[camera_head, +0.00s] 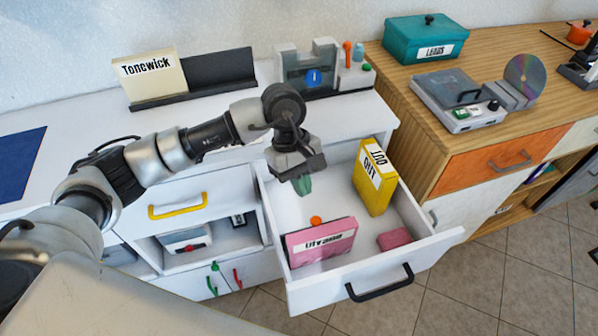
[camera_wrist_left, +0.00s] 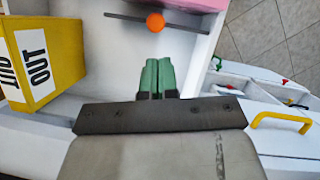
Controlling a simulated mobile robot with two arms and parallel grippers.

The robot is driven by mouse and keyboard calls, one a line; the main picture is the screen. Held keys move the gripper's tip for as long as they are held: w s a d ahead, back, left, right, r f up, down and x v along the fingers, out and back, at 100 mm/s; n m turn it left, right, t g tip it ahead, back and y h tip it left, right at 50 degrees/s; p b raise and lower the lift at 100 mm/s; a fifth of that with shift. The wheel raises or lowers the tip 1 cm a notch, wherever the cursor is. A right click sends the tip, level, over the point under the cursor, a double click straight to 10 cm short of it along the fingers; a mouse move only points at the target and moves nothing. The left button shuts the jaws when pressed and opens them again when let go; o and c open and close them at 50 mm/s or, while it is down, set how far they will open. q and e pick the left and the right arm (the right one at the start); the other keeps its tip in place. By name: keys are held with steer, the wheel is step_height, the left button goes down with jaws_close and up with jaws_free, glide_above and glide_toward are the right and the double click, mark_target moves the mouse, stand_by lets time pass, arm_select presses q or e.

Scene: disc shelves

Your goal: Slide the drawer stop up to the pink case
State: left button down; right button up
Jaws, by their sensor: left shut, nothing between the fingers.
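The drawer stop shows as an orange knob (camera_head: 316,221) in the open white drawer, just behind the pink case (camera_head: 321,243). In the left wrist view the knob (camera_wrist_left: 155,21) sits on a thin dark bar across the drawer, with part of the pink case (camera_wrist_left: 192,4) beyond it. My right gripper is out of view.
A yellow case marked OUT (camera_head: 374,178) stands along the drawer's right side. A small pink block (camera_head: 394,238) lies at the front right. The drawer walls (camera_head: 428,246) bound the space; the floor around my left fingers is clear.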

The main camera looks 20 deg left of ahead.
mark_target(312, 219)
arm_select(q)
steer(key=shift+x, duration=2.5)
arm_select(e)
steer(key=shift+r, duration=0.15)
arm_select(q)
steer(key=shift+s+d+b, duration=0.55)
steer(key=shift+s+d, duration=0.05)
steer(key=shift+s, duration=0.15)
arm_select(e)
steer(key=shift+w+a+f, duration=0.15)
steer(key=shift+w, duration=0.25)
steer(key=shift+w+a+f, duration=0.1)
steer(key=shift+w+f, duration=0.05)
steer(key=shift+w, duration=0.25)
